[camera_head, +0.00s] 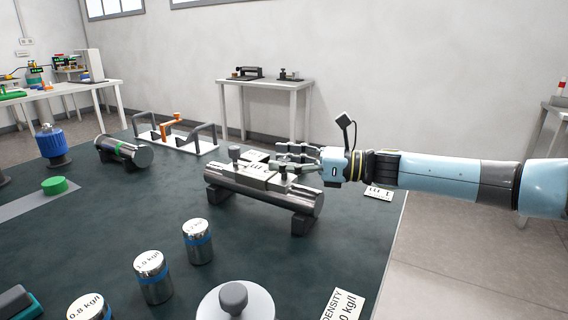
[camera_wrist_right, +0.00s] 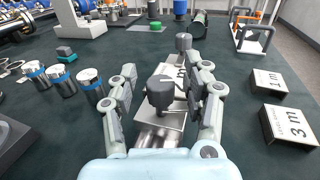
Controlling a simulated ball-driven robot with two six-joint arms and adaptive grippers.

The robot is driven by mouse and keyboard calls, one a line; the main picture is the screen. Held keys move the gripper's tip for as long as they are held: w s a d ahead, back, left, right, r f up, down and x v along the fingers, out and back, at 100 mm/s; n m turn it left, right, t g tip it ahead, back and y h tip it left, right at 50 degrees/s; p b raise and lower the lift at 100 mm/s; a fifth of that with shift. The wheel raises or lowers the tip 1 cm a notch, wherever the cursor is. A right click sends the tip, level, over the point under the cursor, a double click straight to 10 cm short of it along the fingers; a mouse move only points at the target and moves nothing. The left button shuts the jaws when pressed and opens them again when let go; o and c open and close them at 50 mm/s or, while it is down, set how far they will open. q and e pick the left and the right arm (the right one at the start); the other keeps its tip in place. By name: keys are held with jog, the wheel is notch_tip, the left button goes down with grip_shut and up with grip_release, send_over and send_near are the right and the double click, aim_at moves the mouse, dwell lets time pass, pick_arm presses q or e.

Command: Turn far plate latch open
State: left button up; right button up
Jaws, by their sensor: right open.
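A metal cylinder (camera_head: 262,190) lies on dark feet on the dark green table, with pale lettered plates (camera_head: 254,157) on top. One dark knob (camera_head: 234,153) stands at its left end; it is the farther knob (camera_wrist_right: 183,42) in the right wrist view. A nearer dark knob (camera_wrist_right: 160,92) stands on a pale plate (camera_wrist_right: 160,119). My right gripper (camera_head: 288,158) reaches in from the right over the cylinder. It is open, with its fingers on both sides of the nearer knob; contact is unclear. I cannot tell which knob is the far plate latch. My left gripper is out of view.
Several small metal weights (camera_head: 154,277) and a round knobbed lid (camera_head: 235,301) stand in front. A white base with black handles and an orange lever (camera_head: 172,118) stands behind. Lettered blocks (camera_wrist_right: 287,124) lie beside the cylinder. Open table surface lies left of it.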

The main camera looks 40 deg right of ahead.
jog(key=shift+c, duration=0.2)
jog(key=c, duration=0.9)
grip_shut()
jog(key=shift+w+a, duration=0.1)
jog(key=shift+w, duration=0.05)
